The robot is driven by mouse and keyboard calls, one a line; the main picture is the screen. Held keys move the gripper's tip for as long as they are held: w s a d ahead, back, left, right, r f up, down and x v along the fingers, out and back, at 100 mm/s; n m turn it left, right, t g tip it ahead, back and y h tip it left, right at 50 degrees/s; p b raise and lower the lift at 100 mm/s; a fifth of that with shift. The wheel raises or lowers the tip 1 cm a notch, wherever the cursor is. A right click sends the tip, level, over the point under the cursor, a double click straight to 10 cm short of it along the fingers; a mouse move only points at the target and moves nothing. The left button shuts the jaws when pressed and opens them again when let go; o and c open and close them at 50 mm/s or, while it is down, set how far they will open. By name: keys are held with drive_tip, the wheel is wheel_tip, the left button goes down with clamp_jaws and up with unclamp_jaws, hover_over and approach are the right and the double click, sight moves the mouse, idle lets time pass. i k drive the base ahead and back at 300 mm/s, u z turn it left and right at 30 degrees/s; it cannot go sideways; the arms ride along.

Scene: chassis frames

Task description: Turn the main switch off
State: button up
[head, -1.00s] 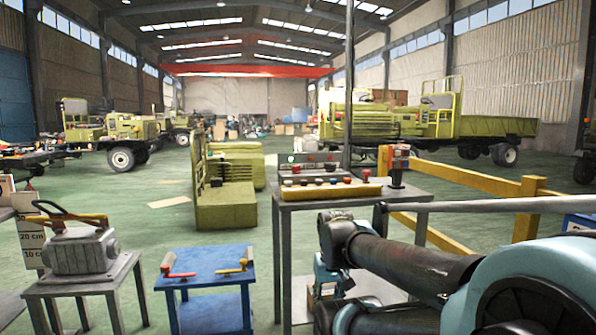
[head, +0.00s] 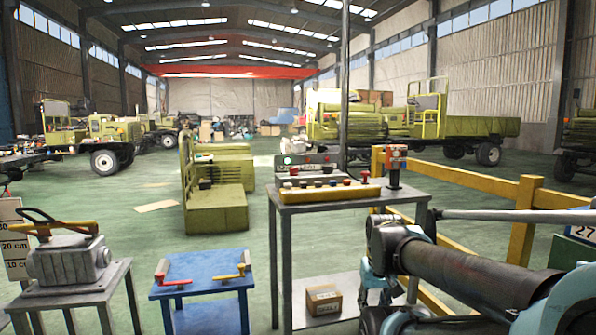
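No label reading "main switch" is legible, so I cannot tell which control it is. A grey control box (head: 318,168) with a lit green lamp and a red knob stands on the metal table (head: 290,206). A yellow button box (head: 330,191) with several buttons lies in front of it. A red-and-grey upright control (head: 396,166) stands at that table's right end. On the left, a grey lever box (head: 68,262) has a yellow-orange handle. A blue stand (head: 203,272) carries a red lever (head: 172,272) and a yellow lever (head: 233,271). My arm is at right; my gripper's fingers are not visible.
A cardboard box (head: 323,299) sits on the metal table's lower shelf. A yellow railing (head: 522,205) and a grey post (head: 344,90) stand behind the table. Green vehicles fill the background. Open green floor (head: 130,220) lies beyond the stands.

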sight(293, 171)
drive_tip(key=i, duration=1)
